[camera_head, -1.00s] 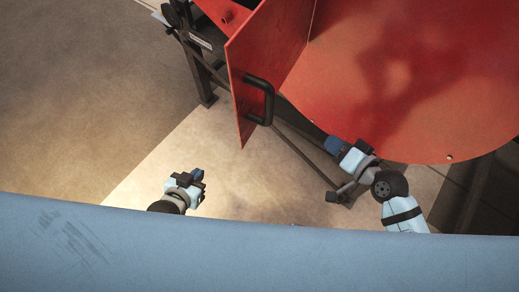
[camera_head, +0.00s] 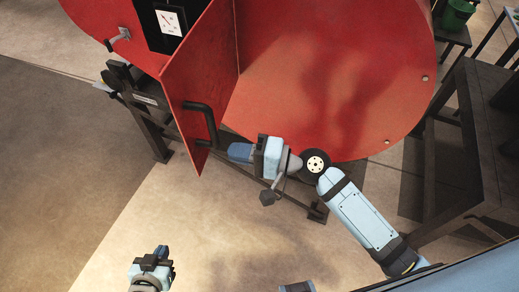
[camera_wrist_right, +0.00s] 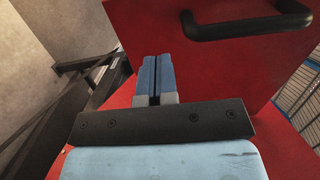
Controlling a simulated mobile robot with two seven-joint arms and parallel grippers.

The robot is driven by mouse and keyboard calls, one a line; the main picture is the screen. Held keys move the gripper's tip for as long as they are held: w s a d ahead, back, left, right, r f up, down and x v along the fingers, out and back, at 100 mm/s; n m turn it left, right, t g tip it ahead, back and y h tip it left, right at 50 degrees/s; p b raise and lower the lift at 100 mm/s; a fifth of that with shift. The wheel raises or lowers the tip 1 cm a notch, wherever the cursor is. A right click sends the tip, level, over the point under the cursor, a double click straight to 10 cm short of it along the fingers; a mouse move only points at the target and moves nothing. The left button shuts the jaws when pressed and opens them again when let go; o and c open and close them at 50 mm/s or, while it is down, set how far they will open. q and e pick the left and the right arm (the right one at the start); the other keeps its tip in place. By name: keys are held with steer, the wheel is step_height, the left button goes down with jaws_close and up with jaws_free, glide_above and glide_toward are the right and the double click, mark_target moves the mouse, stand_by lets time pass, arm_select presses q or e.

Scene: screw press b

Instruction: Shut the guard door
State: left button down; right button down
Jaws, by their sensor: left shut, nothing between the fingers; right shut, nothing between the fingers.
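The red guard door (camera_head: 203,75) stands open, swung out from the red machine body. Its black bar handle (camera_head: 202,122) is on the door's face near the lower free edge; in the right wrist view the handle (camera_wrist_right: 248,27) is at the top right. My right gripper (camera_head: 232,152) is shut and empty, just right of the door's lower part, on the machine side. In the wrist view its blue fingers (camera_wrist_right: 152,75) are together in front of the red panel; whether they touch it I cannot tell. My left gripper (camera_head: 162,252) is shut and empty, low and away from the door.
The big round red housing (camera_head: 330,80) is behind the door. A white dial (camera_head: 171,20) on a black panel is left of it. A dark table (camera_head: 470,150) stands at the right, with a green bucket (camera_head: 457,14) behind. The floor at lower left is clear.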

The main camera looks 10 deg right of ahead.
steer(key=p+x, duration=0.1)
steer(key=x, duration=0.5)
steer(key=shift+w+f, duration=0.1)
steer(key=shift+w, duration=0.05)
